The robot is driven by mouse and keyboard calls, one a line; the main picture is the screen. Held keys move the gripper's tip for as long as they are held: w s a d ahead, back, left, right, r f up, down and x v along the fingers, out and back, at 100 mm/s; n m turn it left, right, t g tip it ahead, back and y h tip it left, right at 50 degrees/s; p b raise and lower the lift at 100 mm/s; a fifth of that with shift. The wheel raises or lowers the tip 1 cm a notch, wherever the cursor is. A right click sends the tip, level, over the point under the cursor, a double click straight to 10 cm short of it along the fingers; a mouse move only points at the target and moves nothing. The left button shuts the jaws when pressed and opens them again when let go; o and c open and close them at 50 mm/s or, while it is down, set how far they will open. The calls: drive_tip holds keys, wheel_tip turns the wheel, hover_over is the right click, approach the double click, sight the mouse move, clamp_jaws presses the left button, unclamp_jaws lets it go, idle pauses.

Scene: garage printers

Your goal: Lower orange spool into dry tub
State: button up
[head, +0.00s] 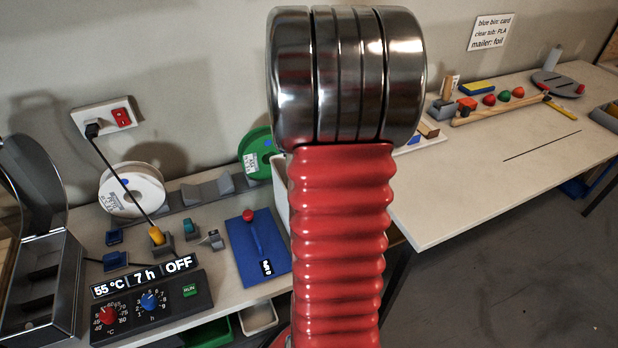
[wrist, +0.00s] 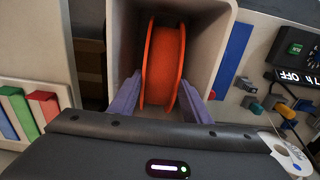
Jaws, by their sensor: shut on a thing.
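The orange spool (wrist: 163,65) stands on edge in the wrist view, framed by the walls of a pale bin (wrist: 215,60). My gripper (wrist: 160,102) has its two purple fingers on either side of the spool and is shut on it. Whether the spool touches the bin floor I cannot tell. In the head view my red arm hides the spool and gripper; only a strip of the pale bin (head: 282,200) shows. A grey metal tub (head: 68,290) with ridges inside stands at far left, its lid (head: 32,175) raised.
A white spool (head: 115,192) and a green spool (head: 247,152) stand at the back. A control box (head: 150,312) reads 55 °C, 7 h, OFF. A blue mat (head: 240,262) lies left of the bin. The right table (head: 470,195) has clear room in front.

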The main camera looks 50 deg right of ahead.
drive_tip(key=o, duration=1.1)
wheel_tip(320, 180, up, 14)
drive_tip(key=shift+f, duration=0.1)
idle(0.4)
drive_tip(key=shift+r, duration=4)
